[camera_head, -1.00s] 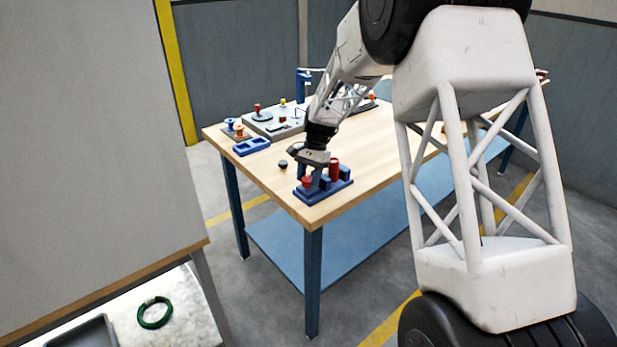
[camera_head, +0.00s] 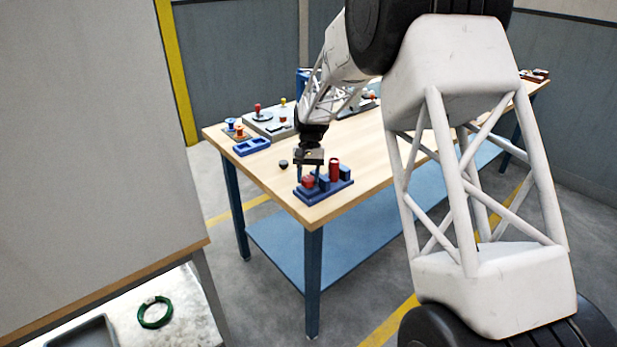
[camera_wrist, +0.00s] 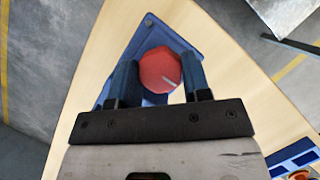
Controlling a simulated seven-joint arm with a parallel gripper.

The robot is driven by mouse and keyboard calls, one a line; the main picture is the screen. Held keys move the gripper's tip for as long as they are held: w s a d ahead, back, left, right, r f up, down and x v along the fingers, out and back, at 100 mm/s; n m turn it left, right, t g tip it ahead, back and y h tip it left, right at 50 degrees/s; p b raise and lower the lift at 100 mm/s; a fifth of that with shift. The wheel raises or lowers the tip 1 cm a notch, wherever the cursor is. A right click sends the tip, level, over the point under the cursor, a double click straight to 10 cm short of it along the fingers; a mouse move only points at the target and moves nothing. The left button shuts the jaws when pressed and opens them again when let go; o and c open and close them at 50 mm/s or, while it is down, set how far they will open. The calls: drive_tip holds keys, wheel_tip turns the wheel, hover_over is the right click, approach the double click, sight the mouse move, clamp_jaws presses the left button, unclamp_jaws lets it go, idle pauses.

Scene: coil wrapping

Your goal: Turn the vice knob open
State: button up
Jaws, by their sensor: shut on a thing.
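The vice (camera_head: 335,187) is a blue block fixture on a blue base at the near corner of the wooden table. Its red knob (camera_wrist: 160,70) is faceted with a pale line on top and shows between my fingers in the wrist view. The knob also shows in the head view (camera_head: 308,182). My gripper (camera_wrist: 156,78) points down at the knob, one finger on each side, and is shut on it. A red cylinder (camera_head: 334,168) stands on the vice beside the knob. The vice jaws are mostly hidden by my gripper in the wrist view.
A blue tray (camera_head: 252,146) and a small dark round piece (camera_head: 283,163) lie on the table near the vice. A grey board (camera_head: 270,122) with small parts stands farther back. A green coil (camera_head: 155,312) lies on a separate surface at lower left.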

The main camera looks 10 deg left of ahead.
drive_tip(key=o, duration=0.9)
drive_tip(key=shift+m, duration=0.3)
drive_tip(key=m+y, duration=0.1)
drive_tip(key=m, duration=0.3)
drive_tip(key=shift+d+m+t+y, duration=0.1)
drive_tip(key=shift+m+t+y, duration=0.2)
drive_tip(key=shift+y, duration=0.1)
drive_tip(key=shift+r, duration=0.25)
drive_tip(key=v, duration=0.7)
drive_tip(key=shift+s+d+r+n+t+h, duration=0.25)
drive_tip(key=shift+s+d+r+n+t, duration=0.45)
drive_tip(key=shift+s+d+r, duration=2.1)
drive_tip(key=shift+s+d+r+n+t+h, duration=0.3)
drive_tip(key=shift+s+d+r+t, duration=1.15)
drive_tip(key=shift+s, duration=2.55)
drive_tip(key=shift+s+d+r+n+t+h, duration=0.4)
drive_tip(key=shift+s+d+r, duration=1.25)
drive_tip(key=shift+s+d, duration=1.35)
